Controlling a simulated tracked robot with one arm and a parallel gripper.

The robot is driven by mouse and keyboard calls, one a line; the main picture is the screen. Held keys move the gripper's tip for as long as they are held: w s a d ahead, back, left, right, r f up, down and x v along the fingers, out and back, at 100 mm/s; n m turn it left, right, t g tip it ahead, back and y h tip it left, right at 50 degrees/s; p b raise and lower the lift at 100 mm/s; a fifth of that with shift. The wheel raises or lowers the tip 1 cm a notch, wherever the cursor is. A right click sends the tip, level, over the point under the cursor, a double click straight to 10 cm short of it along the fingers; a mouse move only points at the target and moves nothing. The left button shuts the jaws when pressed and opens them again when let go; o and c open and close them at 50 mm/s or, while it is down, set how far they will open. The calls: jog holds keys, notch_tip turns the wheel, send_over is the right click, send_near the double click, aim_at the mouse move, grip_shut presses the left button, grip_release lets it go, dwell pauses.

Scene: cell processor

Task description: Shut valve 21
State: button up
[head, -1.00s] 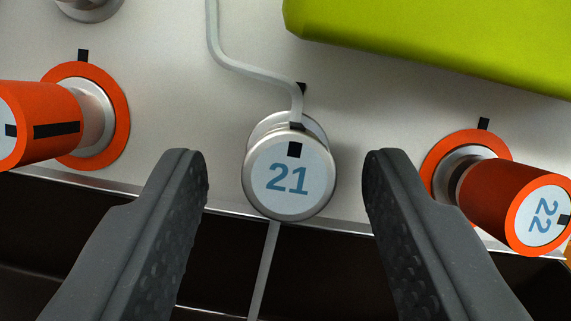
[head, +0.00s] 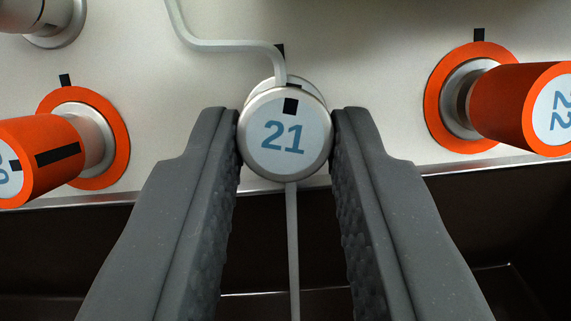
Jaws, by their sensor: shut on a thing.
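Valve 21 (head: 284,150) is a silver round knob with a pale face and a blue "21". It sits at the centre of the head view on the light metal panel. A black mark on its face is near the top, close to in line with the black mark on the panel above it. My gripper (head: 285,145) is shut on the knob, with one dark grey finger against its left side and the other against its right side. The knob's stem behind the face is mostly hidden.
An orange knob (head: 45,155) stands out from the panel at left, and orange valve 22 (head: 510,105) at right. A grey pipe (head: 225,45) runs down the panel (head: 350,50) to behind valve 21. Dark recesses lie below the panel edge. Another silver knob is at top left.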

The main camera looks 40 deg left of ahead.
jog(key=o, duration=1)
jog(key=v, duration=1.3)
jog(key=shift+s+d+b, duration=0.25)
jog(key=shift+s+b, duration=0.05)
jog(key=shift+b, duration=0.1)
